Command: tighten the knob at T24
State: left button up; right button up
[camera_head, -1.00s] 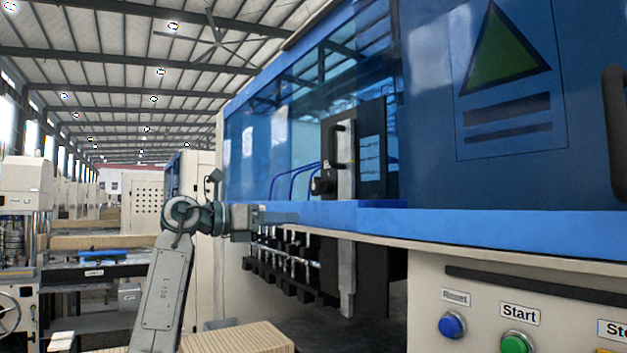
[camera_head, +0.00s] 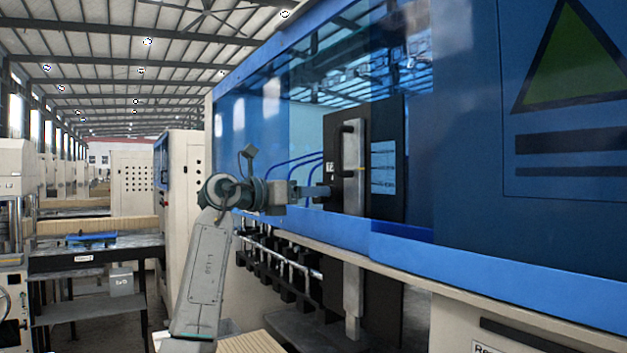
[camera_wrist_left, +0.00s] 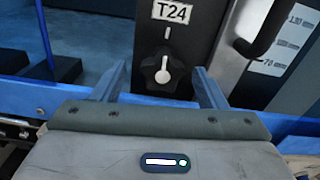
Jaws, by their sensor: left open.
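The T24 label (camera_wrist_left: 172,12) is on a dark panel in the left wrist view. Below it is a black knob (camera_wrist_left: 161,72) with a white pointer and a white mark above it. My left gripper (camera_wrist_left: 160,80) is open, with one finger on each side of the knob in that view; I cannot tell whether either finger touches it. In the head view my left gripper (camera_head: 318,191) reaches in front of the dark panel (camera_head: 333,150) inside the blue machine, and hides the knob there. My right gripper is not in view.
A black handle (camera_wrist_left: 258,35) and a metal scale stand right of the knob. The machine's blue ledge (camera_head: 400,248) runs under the opening, and a large blue door (camera_head: 480,110) covers the right side. Floor and a worktable (camera_head: 95,250) lie to the left.

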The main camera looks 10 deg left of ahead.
pick_arm(q)
jog(key=shift+w+d+r, duration=0.15)
jog(key=shift+w+d, duration=0.2)
jog(key=shift+d, duration=0.35)
jog(key=shift+c, duration=0.5)
jog(key=shift+a, duration=0.1)
jog(key=c, duration=0.9)
jog(key=shift+m, duration=0.7)
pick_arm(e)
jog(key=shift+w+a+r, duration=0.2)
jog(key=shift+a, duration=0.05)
